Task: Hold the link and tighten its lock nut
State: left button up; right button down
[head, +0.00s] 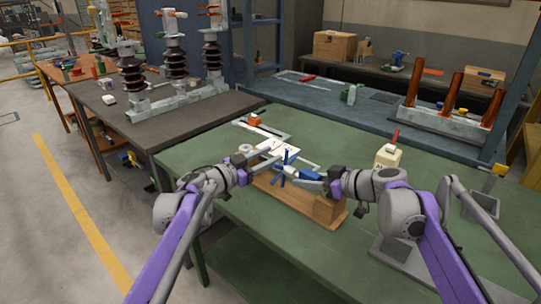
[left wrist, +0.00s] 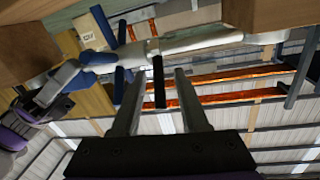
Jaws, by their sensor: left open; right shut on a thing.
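My left gripper (head: 272,161) is open over the wooden stand, close to the pale fittings; its spread fingers also show in the left wrist view (left wrist: 154,75), with a thin dark bar between them. A pale grey rod, seemingly the link (left wrist: 205,42), runs across beyond the fingertips, apart from them as far as I can tell. My right gripper (head: 303,178) is shut on a blue tool (head: 287,171) with several arms or handles, beside the left gripper. Blue parts also show at left in the left wrist view (left wrist: 70,75). I cannot make out the lock nut.
The wooden stand (head: 312,202) sits on the green table (head: 215,150). A white plate (head: 285,147) and an orange-topped piece (head: 253,119) lie behind the grippers. A cream box (head: 387,157) with a red top stands to the right.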

pick_arm(q)
jog(key=shift+w+d, duration=0.35)
grip_shut()
dwell(1.3)
